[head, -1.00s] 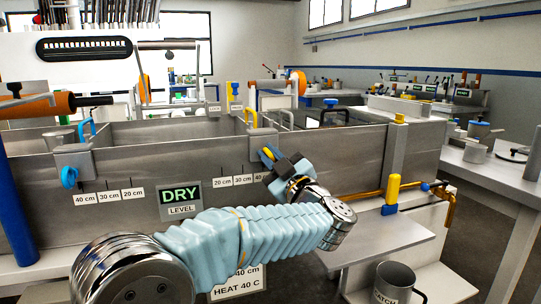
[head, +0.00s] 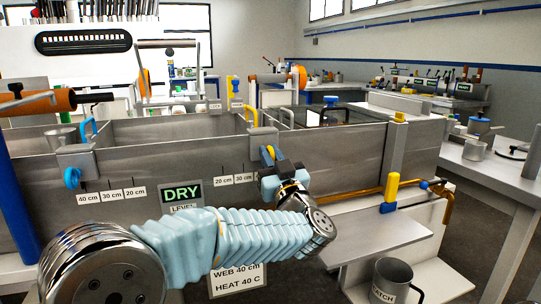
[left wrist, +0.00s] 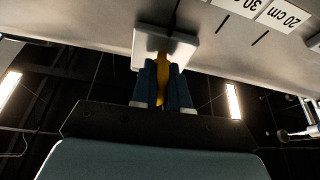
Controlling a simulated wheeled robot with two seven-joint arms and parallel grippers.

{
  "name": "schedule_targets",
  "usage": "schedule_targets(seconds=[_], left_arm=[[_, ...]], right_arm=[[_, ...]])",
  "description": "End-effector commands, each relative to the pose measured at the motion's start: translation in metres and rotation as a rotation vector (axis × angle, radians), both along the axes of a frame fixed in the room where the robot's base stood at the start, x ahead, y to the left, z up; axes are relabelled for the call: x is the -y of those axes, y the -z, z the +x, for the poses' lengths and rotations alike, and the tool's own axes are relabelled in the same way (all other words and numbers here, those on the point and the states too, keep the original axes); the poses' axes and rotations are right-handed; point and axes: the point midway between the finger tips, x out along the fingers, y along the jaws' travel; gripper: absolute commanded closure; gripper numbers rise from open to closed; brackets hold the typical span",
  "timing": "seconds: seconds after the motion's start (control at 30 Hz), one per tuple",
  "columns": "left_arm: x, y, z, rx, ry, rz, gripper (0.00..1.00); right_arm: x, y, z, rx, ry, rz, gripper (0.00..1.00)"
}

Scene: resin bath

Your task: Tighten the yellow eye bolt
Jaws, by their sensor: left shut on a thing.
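The yellow eye bolt (head: 267,155) sits on the lower front of a grey clamp (head: 261,138) hooked over the front wall of the tank. My left gripper (head: 271,160) is shut on it. In the left wrist view the yellow bolt (left wrist: 161,72) stands between the two blue fingers (left wrist: 162,88), in front of the clamp's pale block (left wrist: 184,48). The fingers hide part of the bolt, and I cannot tell how tight it is. My right gripper is not in view.
A second clamp (head: 75,158) with a blue eye bolt (head: 72,177) hangs farther left on the tank wall (head: 140,160). A yellow-handled valve (head: 391,191) and a grey shelf (head: 375,240) are at the right. A metal mug (head: 392,281) stands below.

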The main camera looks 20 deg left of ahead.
Motion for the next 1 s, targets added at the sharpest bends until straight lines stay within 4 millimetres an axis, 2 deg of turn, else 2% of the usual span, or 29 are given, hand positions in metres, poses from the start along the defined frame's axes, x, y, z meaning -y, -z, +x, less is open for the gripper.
schedule_targets(seconds=[0.3, 0.33, 0.43, 0.47, 0.77, 0.87, 1.0], left_arm=[[0.001, 0.001, 0.0, -0.003, 0.002, 0.001, 1.0], [0.001, 0.001, 0.0, -0.003, 0.002, 0.001, 0.83], [0.001, 0.001, 0.0, -0.003, 0.002, 0.0, 0.67], [0.001, 0.001, 0.0, -0.003, 0.002, 0.0, 0.65], [0.002, 0.001, -0.001, -0.001, 0.001, 0.0, 0.65], [0.007, 0.006, -0.008, -0.001, 0.004, 0.001, 0.65], [0.023, 0.019, -0.03, -0.003, 0.004, 0.001, 0.65]], right_arm=[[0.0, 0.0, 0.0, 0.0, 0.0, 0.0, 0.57], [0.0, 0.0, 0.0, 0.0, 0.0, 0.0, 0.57], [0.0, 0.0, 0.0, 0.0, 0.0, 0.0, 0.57], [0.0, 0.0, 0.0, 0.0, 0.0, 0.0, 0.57], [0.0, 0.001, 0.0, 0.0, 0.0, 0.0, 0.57], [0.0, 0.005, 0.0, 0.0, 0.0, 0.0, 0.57], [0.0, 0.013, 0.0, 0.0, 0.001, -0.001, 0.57]])
